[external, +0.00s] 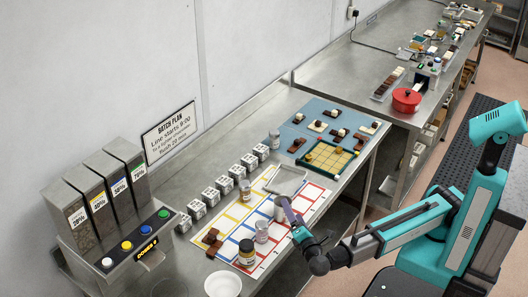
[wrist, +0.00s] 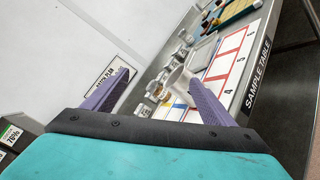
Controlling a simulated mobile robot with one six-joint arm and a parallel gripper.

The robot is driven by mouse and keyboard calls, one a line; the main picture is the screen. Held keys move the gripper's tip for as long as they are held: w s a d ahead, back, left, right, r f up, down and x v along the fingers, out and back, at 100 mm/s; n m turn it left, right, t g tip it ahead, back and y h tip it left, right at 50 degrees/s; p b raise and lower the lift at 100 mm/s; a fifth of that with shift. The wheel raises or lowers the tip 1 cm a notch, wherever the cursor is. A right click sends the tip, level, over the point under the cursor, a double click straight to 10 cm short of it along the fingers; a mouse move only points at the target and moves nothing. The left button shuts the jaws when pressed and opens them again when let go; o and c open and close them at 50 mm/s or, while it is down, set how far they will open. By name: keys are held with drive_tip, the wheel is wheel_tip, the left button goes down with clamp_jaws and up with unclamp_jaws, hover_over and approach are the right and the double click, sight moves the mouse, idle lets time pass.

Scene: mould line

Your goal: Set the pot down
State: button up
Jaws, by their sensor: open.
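My gripper (external: 290,213) is open, its purple fingers spread wide in the wrist view (wrist: 158,88). A small white pot (external: 280,206) is just beyond the fingers in the external view, partly hidden by them. In the wrist view a white pot (wrist: 179,79) appears between the fingers, close to the right one, which covers part of it. I cannot tell whether that finger touches it. The pot looks upright over the colour-framed sheet (external: 290,184) on the steel table; its base is hidden.
Another pale pot (external: 262,231) and a jar with a dark label (external: 246,252) stand nearby on the sheet. A grey tray (external: 287,180) lies behind. White cubes (external: 223,184) line the back. A red lidded pot (external: 406,99) is farther off.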

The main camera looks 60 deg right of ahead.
drive_tip(key=shift+w+d+f+n+h+p, duration=0.15)
drive_tip(key=shift+f+n, duration=0.7)
drive_tip(key=shift+n, duration=1.1)
drive_tip(key=shift+w+f+n+h+p, duration=0.1)
drive_tip(key=shift+w+f+n+p, duration=0.2)
drive_tip(key=shift+f+n, duration=1.1)
drive_tip(key=shift+w+d+f+n+h+p, duration=0.1)
drive_tip(key=shift+w+f+n+p, duration=0.15)
drive_tip(key=shift+n, duration=2.2)
hover_over(284, 221)
drive_tip(key=shift+w+d+p, duration=0.1)
drive_tip(key=shift+d+p, duration=0.25)
drive_tip(key=shift+w+d, duration=0.45)
drive_tip(key=shift+w, duration=0.15)
